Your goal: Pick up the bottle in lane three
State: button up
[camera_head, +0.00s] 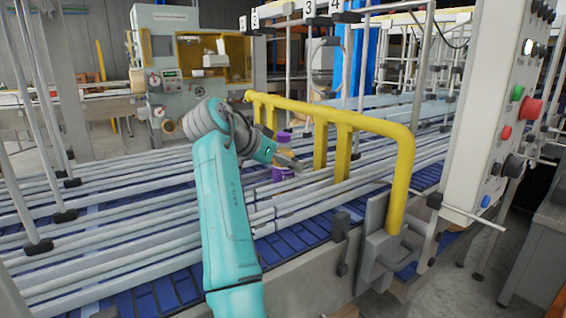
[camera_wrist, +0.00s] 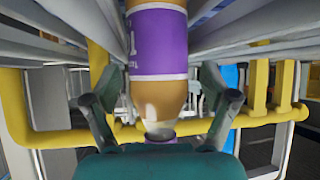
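The bottle (camera_head: 281,174) has a purple cap and a purple label and stands among the grey lane rails in the head view. In the wrist view the bottle (camera_wrist: 159,42) fills the middle, its amber body tapering to the purple cap close to my palm. My gripper (camera_head: 288,160) crosses in front of the bottle's upper part in the head view. In the wrist view my gripper (camera_wrist: 160,95) has one finger on each side of the bottle, with gaps showing, so it looks open around it. The bottle's base is hidden.
A yellow guard rail (camera_head: 345,118) stands just beyond and right of the bottle. Long grey rails (camera_head: 110,240) run over blue conveyor belts. Lane signs, including the 3 sign (camera_head: 308,9), hang above. A control panel (camera_head: 500,110) stands at right.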

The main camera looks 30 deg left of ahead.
jog(key=v, duration=1.2)
jog(key=shift+w, duration=0.1)
dwell(0.4)
